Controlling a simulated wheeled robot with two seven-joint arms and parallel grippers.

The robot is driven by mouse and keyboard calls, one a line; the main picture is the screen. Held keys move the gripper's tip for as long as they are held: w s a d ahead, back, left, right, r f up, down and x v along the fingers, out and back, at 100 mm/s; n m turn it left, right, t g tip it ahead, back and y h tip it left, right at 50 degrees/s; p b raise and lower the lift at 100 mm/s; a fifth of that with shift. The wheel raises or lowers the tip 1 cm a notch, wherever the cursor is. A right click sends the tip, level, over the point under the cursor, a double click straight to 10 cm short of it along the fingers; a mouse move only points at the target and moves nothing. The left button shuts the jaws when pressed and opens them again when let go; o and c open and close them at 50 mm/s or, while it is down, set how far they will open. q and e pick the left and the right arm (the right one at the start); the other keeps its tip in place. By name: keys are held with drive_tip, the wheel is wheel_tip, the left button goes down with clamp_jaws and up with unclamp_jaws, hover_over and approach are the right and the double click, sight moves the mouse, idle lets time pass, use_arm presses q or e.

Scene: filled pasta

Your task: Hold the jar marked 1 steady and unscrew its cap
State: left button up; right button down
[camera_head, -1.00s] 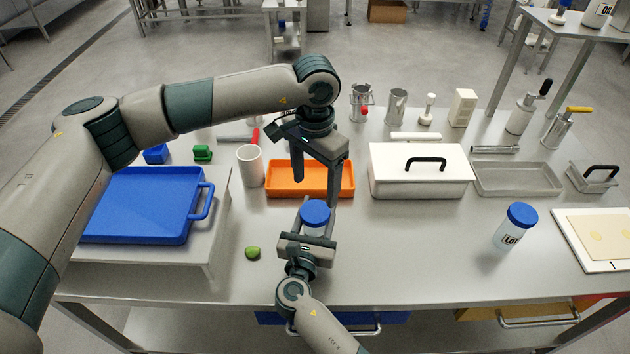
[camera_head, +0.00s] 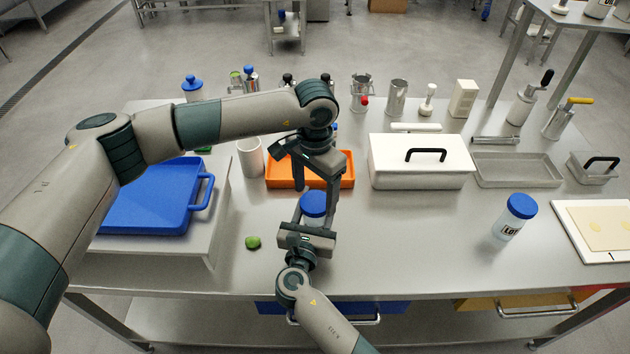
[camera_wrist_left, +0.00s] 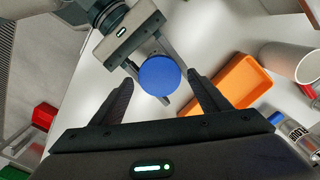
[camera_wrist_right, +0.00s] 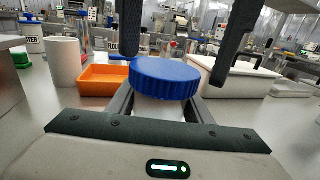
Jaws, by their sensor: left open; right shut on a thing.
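A jar with a blue cap (camera_head: 314,202) stands upright near the table's front, left of centre. Its marking is hidden, so I cannot read a number. My right gripper (camera_head: 310,222) is shut on the jar's body below the cap; this also shows in the right wrist view, with the ridged blue cap (camera_wrist_right: 165,78) on the jar. My left gripper (camera_head: 316,194) is open, pointing down above the cap. Its fingers (camera_wrist_left: 160,92) lie on either side of the cap in the left wrist view. In the right wrist view they hang above the cap, apart from it.
An orange tray (camera_head: 345,184) lies just behind the jar, with a white cup (camera_head: 250,158) at its left. A white box (camera_head: 420,178) stands right of it. A second blue-capped jar (camera_head: 508,230) stands at right. A green lump (camera_head: 253,242) lies left of my right gripper.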

use_arm(q)
drive_tip(key=shift+f, duration=0.75)
drive_tip(key=c, duration=1.1)
